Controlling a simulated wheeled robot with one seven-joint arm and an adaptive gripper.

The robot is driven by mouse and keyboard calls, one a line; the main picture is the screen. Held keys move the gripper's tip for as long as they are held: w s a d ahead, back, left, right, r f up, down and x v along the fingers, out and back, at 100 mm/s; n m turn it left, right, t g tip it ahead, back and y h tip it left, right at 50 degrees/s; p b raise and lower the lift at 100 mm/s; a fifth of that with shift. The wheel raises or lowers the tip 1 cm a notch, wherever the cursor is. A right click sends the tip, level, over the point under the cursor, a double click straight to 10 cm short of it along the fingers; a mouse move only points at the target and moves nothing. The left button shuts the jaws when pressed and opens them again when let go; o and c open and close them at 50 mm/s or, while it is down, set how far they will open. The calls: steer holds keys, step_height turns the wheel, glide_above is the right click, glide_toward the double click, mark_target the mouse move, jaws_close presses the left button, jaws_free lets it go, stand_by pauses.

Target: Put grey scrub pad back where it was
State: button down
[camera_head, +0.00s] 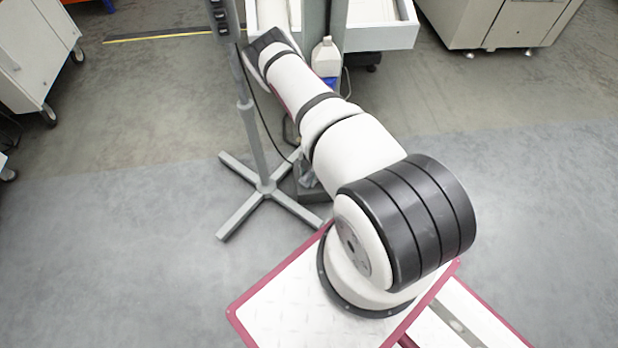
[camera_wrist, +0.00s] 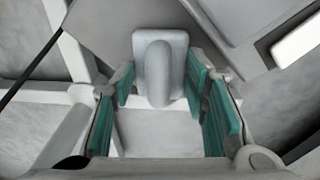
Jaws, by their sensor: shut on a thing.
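The grey scrub pad (camera_wrist: 160,62) shows in the wrist view as a pale grey, rounded rectangular block with a raised, handle-like ridge down its middle. My gripper (camera_wrist: 159,88) has its teal-padded fingers on both sides of it and is shut on it. The contact faces are partly hidden by the fingers. In the head view my arm reaches away toward the top of the picture, and neither the gripper nor the pad can be made out there.
A grey stand (camera_head: 265,187) with a cross-shaped foot is close beside my arm. White trays (camera_head: 380,38) and a white bottle (camera_head: 325,57) are near the arm's far end. A white cabinet (camera_head: 490,22) stands at back right. Floor is open on both sides.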

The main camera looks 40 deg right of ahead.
steer(key=shift+f, duration=0.5)
steer(key=shift+r, duration=0.1)
steer(key=c, duration=1.2)
jaws_free()
steer(key=r+p, duration=0.1)
steer(key=r, duration=0.3)
steer(key=r+p, duration=0.2)
steer(key=r, duration=0.2)
steer(key=d+r+p, duration=0.1)
steer(key=r, duration=0.3)
steer(key=shift+s+p, duration=0.25)
steer(key=shift+p, duration=0.1)
